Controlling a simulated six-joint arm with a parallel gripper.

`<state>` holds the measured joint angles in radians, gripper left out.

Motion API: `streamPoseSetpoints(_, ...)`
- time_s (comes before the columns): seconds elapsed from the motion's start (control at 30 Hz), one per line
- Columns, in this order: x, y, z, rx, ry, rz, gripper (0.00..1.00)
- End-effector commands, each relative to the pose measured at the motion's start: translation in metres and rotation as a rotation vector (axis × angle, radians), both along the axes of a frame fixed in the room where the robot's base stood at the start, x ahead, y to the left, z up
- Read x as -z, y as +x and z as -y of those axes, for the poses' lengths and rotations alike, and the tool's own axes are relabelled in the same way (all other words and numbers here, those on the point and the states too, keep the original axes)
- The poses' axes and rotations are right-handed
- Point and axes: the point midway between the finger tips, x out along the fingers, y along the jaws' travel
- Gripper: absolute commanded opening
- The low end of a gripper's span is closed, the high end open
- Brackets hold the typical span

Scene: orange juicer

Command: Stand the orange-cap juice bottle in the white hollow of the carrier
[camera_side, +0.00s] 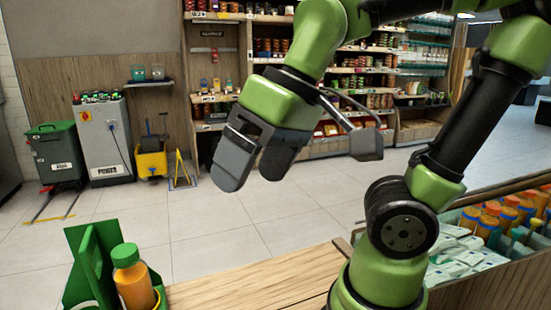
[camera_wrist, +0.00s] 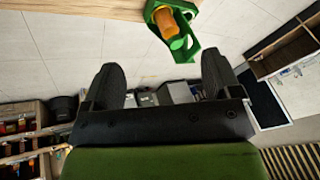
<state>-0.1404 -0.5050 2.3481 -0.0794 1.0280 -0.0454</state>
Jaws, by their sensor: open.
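My gripper (camera_side: 257,168) is open and empty, raised above the floor area right of and above the carrier. In the wrist view, its two fingers (camera_wrist: 162,82) stand wide apart with nothing between them. The green carrier (camera_side: 82,262) stands at the lower left on the wooden counter, partly cut off by the frame. A juice bottle with a green cap (camera_side: 126,256) stands in it, by a yellow rim. The carrier (camera_wrist: 188,52) and this bottle (camera_wrist: 166,24) also show in the wrist view. Orange-topped bottles (camera_side: 490,209) stand in the bin at right.
The wooden counter (camera_side: 250,278) is bare between the carrier and my base. The bin at right also holds pale packs (camera_side: 455,258) in front of the bottles. Shelves, a green waste bin (camera_side: 55,155) and a grey cabinet (camera_side: 104,140) stand far behind.

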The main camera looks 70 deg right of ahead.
Motion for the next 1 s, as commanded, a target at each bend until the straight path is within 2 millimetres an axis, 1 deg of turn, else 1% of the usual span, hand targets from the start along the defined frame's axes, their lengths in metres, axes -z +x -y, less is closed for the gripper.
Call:
streamPoseSetpoints(0.03,-0.002,-0.006,0.008,0.057,0.017,0.06,0.84)
streamPoseSetpoints(0.17,-0.004,-0.015,0.017,0.145,0.043,0.156,0.84)
streamPoseSetpoints(0.2,-0.004,-0.017,0.019,0.161,0.048,0.173,0.77)
streamPoseSetpoints(0.23,-0.004,-0.017,0.02,0.168,0.05,0.183,0.72)
streamPoseSetpoints(0.67,-0.004,-0.018,0.021,0.179,0.052,0.194,0.72)
streamPoseSetpoints(0.73,-0.003,-0.018,0.02,0.155,0.042,0.193,0.72)
streamPoseSetpoints(0.77,-0.003,-0.018,0.019,0.128,0.028,0.19,0.72)
streamPoseSetpoints(0.87,0.004,-0.018,0.012,-0.084,-0.077,0.18,0.72)
streamPoseSetpoints(0.97,0.015,-0.017,0.0,-0.496,-0.266,0.172,0.72)
streamPoseSetpoints(1.0,0.02,-0.017,-0.007,-0.705,-0.356,0.172,0.72)
